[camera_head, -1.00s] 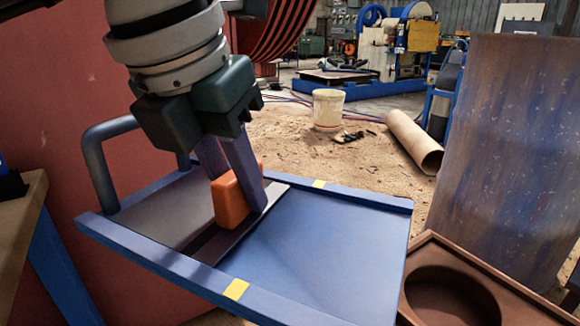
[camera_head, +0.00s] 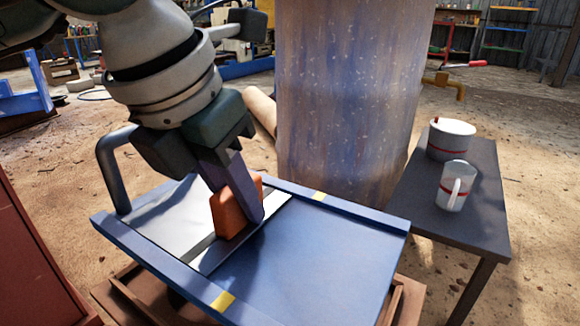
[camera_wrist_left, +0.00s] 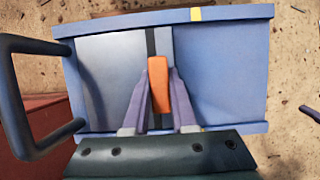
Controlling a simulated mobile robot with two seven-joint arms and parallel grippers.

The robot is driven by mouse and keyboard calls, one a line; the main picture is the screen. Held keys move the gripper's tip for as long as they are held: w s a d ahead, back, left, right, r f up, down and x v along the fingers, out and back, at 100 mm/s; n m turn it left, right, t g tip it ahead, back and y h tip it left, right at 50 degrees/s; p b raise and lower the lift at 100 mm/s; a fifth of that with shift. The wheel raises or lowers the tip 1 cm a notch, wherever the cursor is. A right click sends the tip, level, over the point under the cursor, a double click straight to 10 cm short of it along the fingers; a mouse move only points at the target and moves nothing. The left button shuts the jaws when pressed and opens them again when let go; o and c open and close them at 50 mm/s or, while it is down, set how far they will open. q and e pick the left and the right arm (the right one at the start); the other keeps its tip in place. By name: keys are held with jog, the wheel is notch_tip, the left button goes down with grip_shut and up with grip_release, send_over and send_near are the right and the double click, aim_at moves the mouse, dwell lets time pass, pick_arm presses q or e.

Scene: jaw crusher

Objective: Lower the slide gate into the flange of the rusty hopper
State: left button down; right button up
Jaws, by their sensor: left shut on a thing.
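The slide gate (camera_head: 315,245) is a flat blue frame with side rails, yellow marks, a pale plate section and a grey loop handle at its left. My left gripper (camera_head: 243,205) is shut on the gate's orange grip block (camera_head: 226,217). The left wrist view shows the fingers (camera_wrist_left: 160,92) on both sides of the orange block, with the blue gate (camera_wrist_left: 222,75) beyond. The rusty brown hopper flange (camera_head: 407,303) shows below the gate at its right and lower left. The gate hides most of the flange and its opening; the gap between them is unclear. My right gripper is not in view.
A tall rusty blue drum (camera_head: 350,90) stands just behind the gate. A red panel (camera_head: 35,260) stands at the lower left.

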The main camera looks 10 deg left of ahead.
pick_arm(q)
jog(key=shift+w+d, duration=0.2)
jog(key=shift+s+a, duration=0.1)
jog(key=shift+f, duration=0.1)
jog(key=shift+f+b, duration=4.4)
jog(key=shift+f, duration=0.3)
jog(key=c, duration=0.9)
grip_release()
jog(key=shift+o, duration=1.3)
jog(key=shift+f, duration=0.1)
